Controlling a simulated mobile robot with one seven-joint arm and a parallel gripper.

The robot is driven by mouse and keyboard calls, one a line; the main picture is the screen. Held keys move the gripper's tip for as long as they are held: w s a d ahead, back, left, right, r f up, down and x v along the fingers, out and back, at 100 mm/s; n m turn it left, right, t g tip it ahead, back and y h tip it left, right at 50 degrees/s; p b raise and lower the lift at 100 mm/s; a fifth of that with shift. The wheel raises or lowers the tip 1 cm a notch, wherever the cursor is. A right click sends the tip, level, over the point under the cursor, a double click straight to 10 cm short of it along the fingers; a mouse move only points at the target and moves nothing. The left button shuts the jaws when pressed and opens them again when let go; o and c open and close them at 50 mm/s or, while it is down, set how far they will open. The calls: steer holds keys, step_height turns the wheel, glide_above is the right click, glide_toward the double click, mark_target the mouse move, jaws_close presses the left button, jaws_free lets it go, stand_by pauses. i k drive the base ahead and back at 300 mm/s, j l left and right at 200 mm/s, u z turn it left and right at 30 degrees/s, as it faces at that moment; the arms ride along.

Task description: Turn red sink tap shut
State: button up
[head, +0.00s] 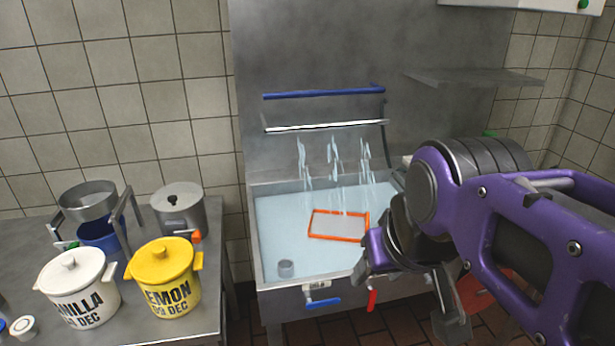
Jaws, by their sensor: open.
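The red sink tap handle (372,300) hangs on the front of the metal sink (290,286), pointing roughly downward. A blue tap handle (322,302) is to its left and lies nearly level. Water streams (336,165) fall from below a bar on the back wall into the sink, which holds water. My gripper (412,290) is open and empty, to the right of the red tap handle in the picture. One finger appears near the sink's front edge just above the handle; I cannot tell whether it touches anything. My arm hides the sink's right side.
On the left counter (190,327) stand a white vanilla pot (78,285), a yellow lemon pot (164,270) and a grey lidded pot (179,210). A red round object (490,292) is partly hidden behind my arm.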

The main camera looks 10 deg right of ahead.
mark_target(372, 295)
steer(key=z, duration=0.35)
steer(key=j+z, duration=0.25)
steer(key=z, duration=0.15)
steer(key=k+j+z, duration=0.15)
steer(key=z, duration=0.25)
steer(key=k+j+z, duration=0.15)
steer(key=j+z, duration=0.3)
steer(key=k+l+z, duration=0.1)
steer(key=k+l, duration=0.15)
steer(key=l, duration=0.2)
steer(key=i+j+u, duration=0.15)
steer(key=i+j, duration=0.15)
